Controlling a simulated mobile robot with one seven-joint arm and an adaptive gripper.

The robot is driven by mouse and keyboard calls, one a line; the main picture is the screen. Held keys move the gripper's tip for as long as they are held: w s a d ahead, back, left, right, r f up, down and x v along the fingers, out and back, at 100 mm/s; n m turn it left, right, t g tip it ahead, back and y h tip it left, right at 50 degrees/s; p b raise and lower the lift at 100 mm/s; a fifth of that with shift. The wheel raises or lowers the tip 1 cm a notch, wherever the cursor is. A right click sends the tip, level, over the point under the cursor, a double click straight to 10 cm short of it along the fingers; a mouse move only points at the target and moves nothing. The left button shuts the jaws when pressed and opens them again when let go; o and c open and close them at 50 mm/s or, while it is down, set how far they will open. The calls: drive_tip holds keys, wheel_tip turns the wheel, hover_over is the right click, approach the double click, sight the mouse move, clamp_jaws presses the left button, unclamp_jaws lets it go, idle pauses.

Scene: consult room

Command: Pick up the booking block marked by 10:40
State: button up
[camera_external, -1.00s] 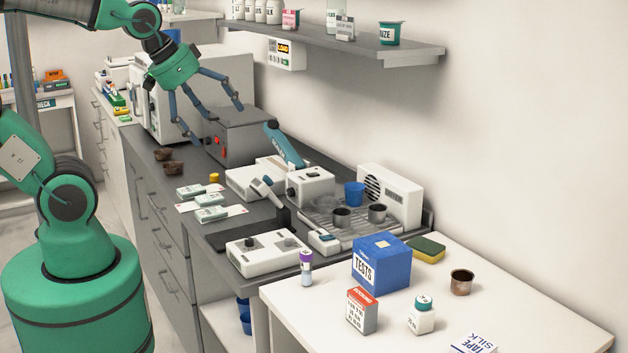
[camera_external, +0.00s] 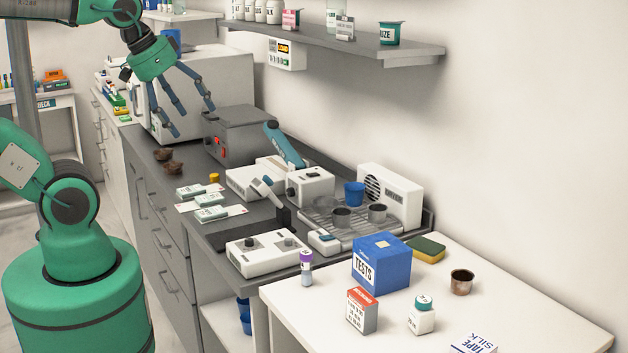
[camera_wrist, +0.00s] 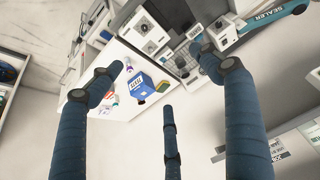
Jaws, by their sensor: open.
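No 10:40 mark is legible in any view, so I cannot tell which item is the booking block. Several small white-and-green blocks (camera_external: 211,200) lie with white cards on the dark counter; their print is too small to read. My gripper (camera_external: 192,120) is open and empty, in the air in front of the large white cabinet, up and left of these blocks. In the wrist view its three blue fingers (camera_wrist: 163,75) are spread with nothing between them.
A grey box with red buttons (camera_external: 236,138) stands below and right of my gripper. White devices (camera_external: 264,250) and a metal tray crowd the counter. A blue TESTS box (camera_external: 381,266) stands on the white table (camera_external: 530,300). A wall shelf (camera_external: 330,42) is at upper right.

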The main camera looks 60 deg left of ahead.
drive_tip(key=shift+w, duration=0.1)
drive_tip(key=w+d+f+m+p, duration=0.2)
drive_tip(key=w+d+m, duration=0.4)
drive_tip(key=w+m, duration=0.3)
drive_tip(key=m+g+p, duration=0.1)
drive_tip(key=m+p, duration=0.2)
drive_tip(key=m, duration=2.4)
approach(357, 298)
drive_tip(key=shift+r, duration=0.15)
drive_tip(key=shift+b+x, duration=1.15)
drive_tip(key=shift+x, duration=3.2)
